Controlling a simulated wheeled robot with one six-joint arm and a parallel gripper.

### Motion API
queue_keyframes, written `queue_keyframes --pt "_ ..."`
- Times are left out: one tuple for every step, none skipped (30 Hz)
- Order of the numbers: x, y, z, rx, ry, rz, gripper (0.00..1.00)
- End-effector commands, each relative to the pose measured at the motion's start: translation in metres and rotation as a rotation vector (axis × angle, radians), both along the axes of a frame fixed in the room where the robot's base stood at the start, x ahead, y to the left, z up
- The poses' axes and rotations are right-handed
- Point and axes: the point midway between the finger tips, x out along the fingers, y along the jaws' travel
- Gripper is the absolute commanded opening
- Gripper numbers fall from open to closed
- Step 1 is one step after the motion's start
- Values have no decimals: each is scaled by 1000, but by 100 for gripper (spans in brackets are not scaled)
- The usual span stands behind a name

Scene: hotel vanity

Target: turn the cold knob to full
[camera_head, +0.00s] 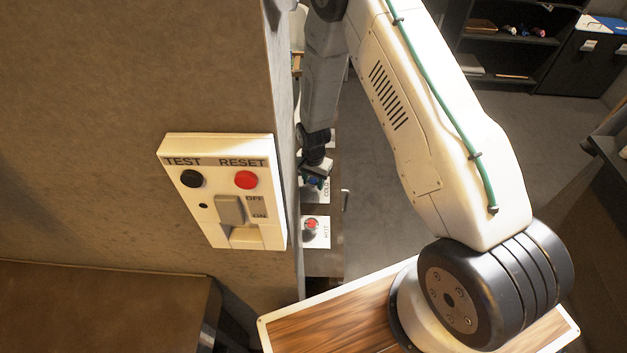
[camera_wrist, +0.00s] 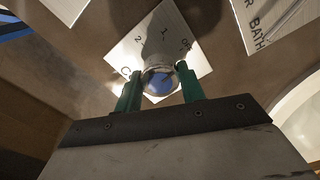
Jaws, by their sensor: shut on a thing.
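The cold knob (camera_wrist: 160,80) is a round metallic knob with a blue centre, on a white plate (camera_wrist: 150,40) marked with "1", "2" and other partly hidden lettering. My gripper (camera_wrist: 160,88) has its two green fingers on either side of the knob, shut on it. In the camera_head view my gripper (camera_head: 315,172) reaches down to the plate labelled "COLD" (camera_head: 326,190), and the knob there is mostly hidden by it. I cannot read the knob's exact setting.
The hot knob (camera_head: 311,224), with a red centre, sits on its own plate just in front of the cold one. A wall panel (camera_head: 222,192) with TEST and RESET buttons is close on the left. More white signs (camera_wrist: 270,18) show in the wrist view.

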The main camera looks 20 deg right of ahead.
Motion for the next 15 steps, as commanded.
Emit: queue_keyframes --pt "0 0 0 0 0 35 16" --pt "0 0 0 0 0 60 16" --pt "0 0 0 0 0 95 16" --pt "0 0 0 0 1 123 16" --pt "0 1 0 0 1 150 16" --pt "0 0 0 0 1 189 16" --pt "0 1 0 0 1 217 16" --pt "0 1 0 0 1 246 16" --pt "0 1 0 0 1 284 16" --pt "0 1 0 0 1 313 16" --pt "0 1 0 0 1 341 16" --pt "0 1 0 0 1 380 16" --pt "0 1 0 0 1 408 16" --pt "0 1 0 0 1 437 16" --pt "0 1 0 0 1 475 16"
